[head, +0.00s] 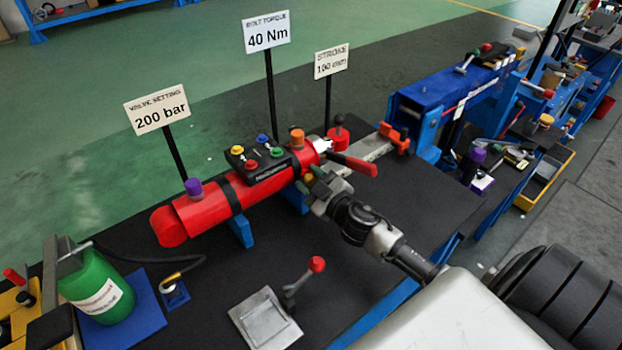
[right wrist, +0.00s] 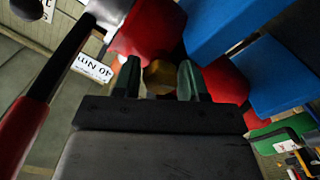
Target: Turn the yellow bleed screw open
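The brass-yellow bleed screw (right wrist: 158,78) shows in the right wrist view as a faceted head on the red cylinder's side. My right gripper (right wrist: 160,80) is at it, with one green finger on each side of the screw. The fingers stand apart, with what look like thin gaps beside the screw; contact is hard to judge. In the head view, my right gripper (head: 312,182) is at the near side of the red cylinder (head: 242,192), towards its right end, and largely hides the screw. My left gripper is not in view.
The cylinder rests on blue supports (head: 240,231) on a dark bench. A black valve block (head: 268,170) with coloured knobs sits on top. A red-handled lever (head: 352,164) is close to my right gripper. A grey plate (head: 265,318) and green canister (head: 100,285) stand nearer.

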